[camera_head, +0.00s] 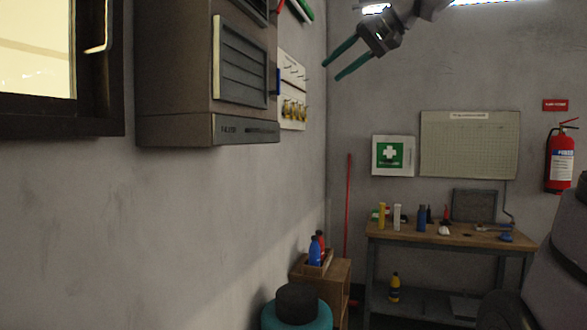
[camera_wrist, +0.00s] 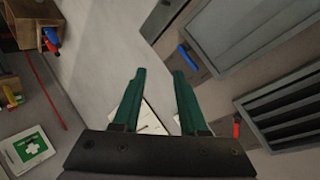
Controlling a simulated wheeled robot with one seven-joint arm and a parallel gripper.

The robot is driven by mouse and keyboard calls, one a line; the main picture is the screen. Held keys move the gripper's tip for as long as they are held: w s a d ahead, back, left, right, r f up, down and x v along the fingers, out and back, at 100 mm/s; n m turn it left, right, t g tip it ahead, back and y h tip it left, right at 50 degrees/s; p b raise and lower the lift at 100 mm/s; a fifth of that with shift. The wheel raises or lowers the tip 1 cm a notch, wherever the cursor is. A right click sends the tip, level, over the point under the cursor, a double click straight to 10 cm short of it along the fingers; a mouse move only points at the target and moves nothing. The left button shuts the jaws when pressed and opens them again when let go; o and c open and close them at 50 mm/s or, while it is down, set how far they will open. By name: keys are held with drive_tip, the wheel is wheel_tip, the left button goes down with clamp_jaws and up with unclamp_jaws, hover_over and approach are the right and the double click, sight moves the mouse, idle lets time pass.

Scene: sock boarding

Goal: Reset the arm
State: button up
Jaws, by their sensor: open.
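My gripper (camera_head: 341,61) is raised high in the upper middle of the head view, in front of the grey back wall. Its two green fingers point down and to the left and stand apart with nothing between them. In the wrist view the open fingers (camera_wrist: 159,78) reach up over the grey wall. No sock or sock board can be made out in either view.
A grey wall unit with louvres (camera_head: 240,60) hangs left of my gripper, beside a hook board (camera_head: 293,75). A workbench (camera_head: 440,234) with bottles stands at the back. A fire extinguisher (camera_head: 561,160) hangs at right. A teal-and-black round object (camera_head: 297,317) stands low in front.

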drive_tip(key=s+d+f+m+h, duration=0.1)
drive_tip(key=s+d+f, duration=0.3)
drive_tip(key=f, duration=0.4)
drive_tip(key=s+d+f+m+h, duration=0.2)
drive_tip(key=s+d+f+h, duration=0.2)
drive_tip(key=f, duration=0.5)
drive_tip(key=s+d+f+m+h, duration=0.2)
drive_tip(key=s+d+f, duration=0.4)
drive_tip(key=s+f, duration=0.1)
drive_tip(key=shift+s+f, duration=0.3)
drive_tip(key=shift+f, duration=0.6)
drive_tip(key=shift+d, duration=0.1)
